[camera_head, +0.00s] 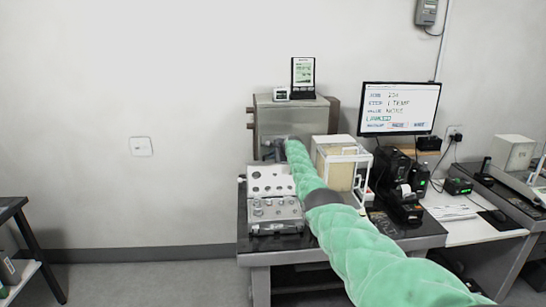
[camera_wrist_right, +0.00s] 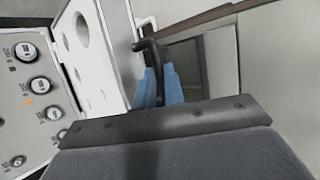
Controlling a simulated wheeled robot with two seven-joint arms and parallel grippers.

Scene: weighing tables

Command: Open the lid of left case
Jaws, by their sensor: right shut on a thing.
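A grey case (camera_head: 276,208) with several round weights stands at the left of the dark table. Its lid (camera_head: 270,180), a light panel with round holes, stands raised at the back of the case. In the right wrist view the case (camera_wrist_right: 30,95) is at the left, with the lid (camera_wrist_right: 82,45) beside my gripper. My right gripper (camera_wrist_right: 160,85) has its blue fingertips shut on a dark bent rod (camera_wrist_right: 150,50). In the head view my right gripper (camera_head: 277,148) is just behind the lid, its fingertips hard to make out. My left gripper is not in view.
A steel cabinet (camera_head: 290,120) stands behind the case. A glass-sided balance (camera_head: 338,165) stands to the right, close to my right arm. A monitor (camera_head: 400,108), a dark printer (camera_head: 403,207) and papers (camera_head: 452,211) are further right.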

